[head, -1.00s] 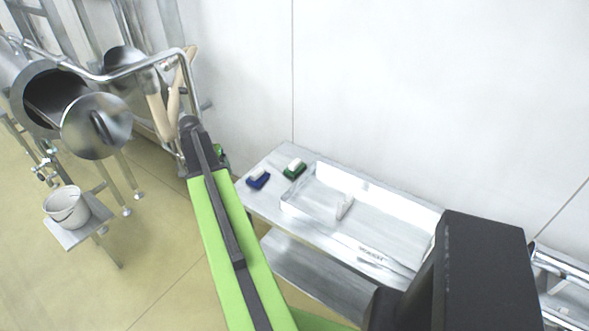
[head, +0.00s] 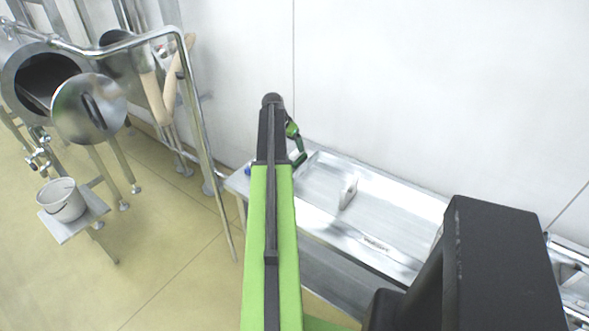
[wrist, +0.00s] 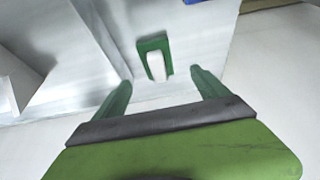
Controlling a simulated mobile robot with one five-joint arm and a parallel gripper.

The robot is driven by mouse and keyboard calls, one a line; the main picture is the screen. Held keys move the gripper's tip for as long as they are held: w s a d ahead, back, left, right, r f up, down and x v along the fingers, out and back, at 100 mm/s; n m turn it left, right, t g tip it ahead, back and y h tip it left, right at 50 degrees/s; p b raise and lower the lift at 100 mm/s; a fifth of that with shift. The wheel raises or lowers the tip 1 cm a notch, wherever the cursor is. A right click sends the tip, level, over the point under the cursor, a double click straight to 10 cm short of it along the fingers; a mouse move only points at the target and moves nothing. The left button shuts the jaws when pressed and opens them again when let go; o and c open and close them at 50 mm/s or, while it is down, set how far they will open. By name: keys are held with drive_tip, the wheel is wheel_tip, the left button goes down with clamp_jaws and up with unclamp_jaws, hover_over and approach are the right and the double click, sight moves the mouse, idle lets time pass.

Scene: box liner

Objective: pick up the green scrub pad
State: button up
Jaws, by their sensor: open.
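The green scrub pad (wrist: 145,44), with a white block on it, lies on the grey metal table in the wrist view. It is between and beyond my fingertips, a little left of the middle of the gap. My gripper (wrist: 160,78) has its two green fingers spread, with nothing between them. In the head view my gripper (head: 297,143) is partly hidden by my arm, at the table's far left end. There I cannot tell the pad from the green fingers.
A blue pad (head: 247,169) shows at the table's left edge, mostly behind my arm; its edge also shows in the wrist view (wrist: 200,1). The white wall stands close behind.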

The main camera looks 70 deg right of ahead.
sight(295, 152)
drive_tip(key=b+x, duration=0.7)
drive_tip(key=x, duration=0.2)
drive_tip(key=shift+s+d+f, duration=0.15)
drive_tip(key=shift+d+f, duration=0.1)
drive_tip(key=shift+r, duration=0.2)
drive_tip(key=c, duration=1.6)
drive_tip(key=shift+r+p, duration=0.6)
drive_tip(key=shift+p, duration=0.05)
drive_tip(key=r+p, duration=0.2)
drive_tip(key=p, duration=0.1)
drive_tip(key=s+r+p, duration=0.1)
drive_tip(key=r, duration=0.1)
drive_tip(key=shift+a+r, duration=0.15)
drive_tip(key=shift+a, duration=0.15)
drive_tip(key=s+a+r+p, duration=0.1)
drive_tip(key=s+r+p, duration=0.1)
drive_tip(key=s, duration=0.1)
drive_tip(key=s+a+r+p, duration=0.1)
drive_tip(key=s+a+p, duration=0.1)
drive_tip(key=s, duration=0.1)
drive_tip(key=s+a+r+p, duration=0.1)
drive_tip(key=s+r+p, duration=0.1)
drive_tip(key=s, duration=0.1)
drive_tip(key=shift+s+a+r, duration=0.15)
drive_tip(key=shift+s+r, duration=0.2)
drive_tip(key=shift+r, duration=0.05)
